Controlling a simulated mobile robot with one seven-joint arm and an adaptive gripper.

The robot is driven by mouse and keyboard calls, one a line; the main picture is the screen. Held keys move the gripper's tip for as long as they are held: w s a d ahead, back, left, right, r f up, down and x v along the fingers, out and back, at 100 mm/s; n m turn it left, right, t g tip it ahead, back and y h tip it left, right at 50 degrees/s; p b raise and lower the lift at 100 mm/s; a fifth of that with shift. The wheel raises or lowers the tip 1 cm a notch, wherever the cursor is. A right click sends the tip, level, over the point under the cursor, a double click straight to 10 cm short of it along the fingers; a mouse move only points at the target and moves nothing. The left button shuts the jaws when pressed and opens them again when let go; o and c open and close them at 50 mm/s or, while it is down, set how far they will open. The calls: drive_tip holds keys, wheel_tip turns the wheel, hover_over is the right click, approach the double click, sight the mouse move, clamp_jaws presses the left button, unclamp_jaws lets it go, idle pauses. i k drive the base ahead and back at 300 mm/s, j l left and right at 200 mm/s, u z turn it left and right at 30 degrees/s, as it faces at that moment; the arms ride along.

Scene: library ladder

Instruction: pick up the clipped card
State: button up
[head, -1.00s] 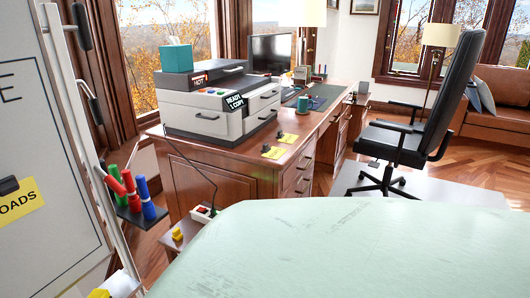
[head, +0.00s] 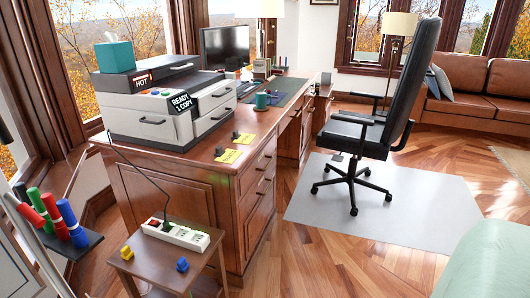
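Two small yellow cards lie on the wooden desk's near right part, a nearer one (head: 229,156) and a farther one (head: 244,139). A small dark piece stands at the left end of each. I cannot tell whether these pieces are clips, or whether either card is the clipped card. Any writing on them is too small to read. My gripper is not in view.
A copier (head: 160,112) with a teal tissue box (head: 114,56) stands on the desk (head: 165,193). A low side table (head: 137,265) holds a power strip (head: 176,235). Markers (head: 72,222) sit at the left. An office chair (head: 372,130) stands right, with open floor before it.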

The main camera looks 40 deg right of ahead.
sight(227, 156)
drive_tip(key=z, duration=1.05)
drive_tip(key=u, duration=1.9)
drive_tip(key=z, duration=1.9)
drive_tip(key=i+z, duration=0.3)
drive_tip(key=i, duration=0.2)
drive_tip(key=i+j+z, duration=0.65)
drive_tip(key=i, duration=0.25)
drive_tip(key=l, duration=0.1)
